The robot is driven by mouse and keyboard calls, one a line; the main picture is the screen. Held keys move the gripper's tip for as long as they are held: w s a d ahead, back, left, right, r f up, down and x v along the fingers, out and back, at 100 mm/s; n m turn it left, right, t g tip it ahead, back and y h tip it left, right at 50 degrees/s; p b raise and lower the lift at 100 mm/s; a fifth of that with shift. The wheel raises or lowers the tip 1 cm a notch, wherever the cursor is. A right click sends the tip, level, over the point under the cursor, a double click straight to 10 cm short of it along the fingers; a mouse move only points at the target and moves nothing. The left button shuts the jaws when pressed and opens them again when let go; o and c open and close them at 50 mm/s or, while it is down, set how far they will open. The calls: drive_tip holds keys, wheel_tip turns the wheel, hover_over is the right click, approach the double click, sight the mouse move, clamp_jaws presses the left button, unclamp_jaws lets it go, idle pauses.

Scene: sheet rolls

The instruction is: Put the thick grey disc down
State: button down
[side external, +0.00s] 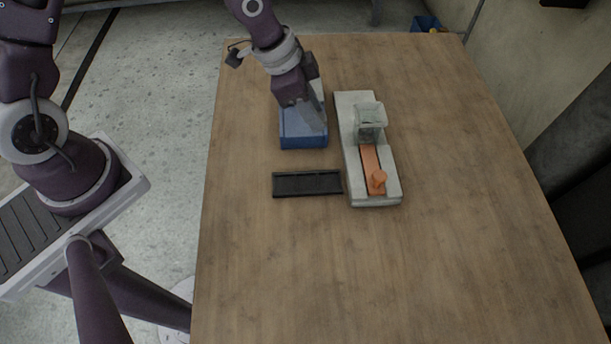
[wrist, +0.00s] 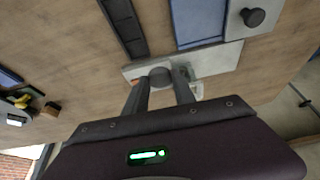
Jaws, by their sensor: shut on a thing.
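My gripper (wrist: 163,76) is shut on the thick grey disc (wrist: 160,78), a dark round piece between the two fingertips in the wrist view. In the side external view my gripper (side external: 314,126) is in front of the blue container (side external: 302,142) and hides part of it. The disc cannot be made out there. In the wrist view the disc appears in front of the pale grey fixture (wrist: 222,61). I cannot tell its height above the table or whether it touches anything.
The pale grey fixture (side external: 356,196) carries a clear box (side external: 370,115) and an orange slide with a knob (side external: 377,180). A black tray (side external: 307,184) lies left of it. The wrist view also shows a grey block with a black knob (wrist: 252,17). The near table is clear.

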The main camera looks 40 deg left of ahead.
drive_tip(key=s+d+f+m+g, duration=0.1)
drive_tip(key=s+d+f+m, duration=0.15)
drive_tip(key=d, duration=0.35)
hover_over(330, 182)
drive_tip(key=a, duration=0.1)
drive_tip(key=shift+m, duration=0.25)
drive_tip(key=f, duration=0.9)
drive_tip(key=shift+s, duration=0.4)
drive_tip(key=shift+f+h, duration=0.3)
drive_tip(key=shift+f, duration=0.15)
drive_tip(key=shift+f, duration=0.25)
drive_tip(key=shift+a+f, duration=0.1)
drive_tip(key=shift+f, duration=0.25)
drive_tip(key=c, duration=1)
unclamp_jaws()
drive_tip(key=shift+c, duration=0.2)
drive_tip(key=v, duration=1.3)
drive_tip(key=shift+w+r, duration=0.2)
drive_tip(key=shift+r, duration=0.05)
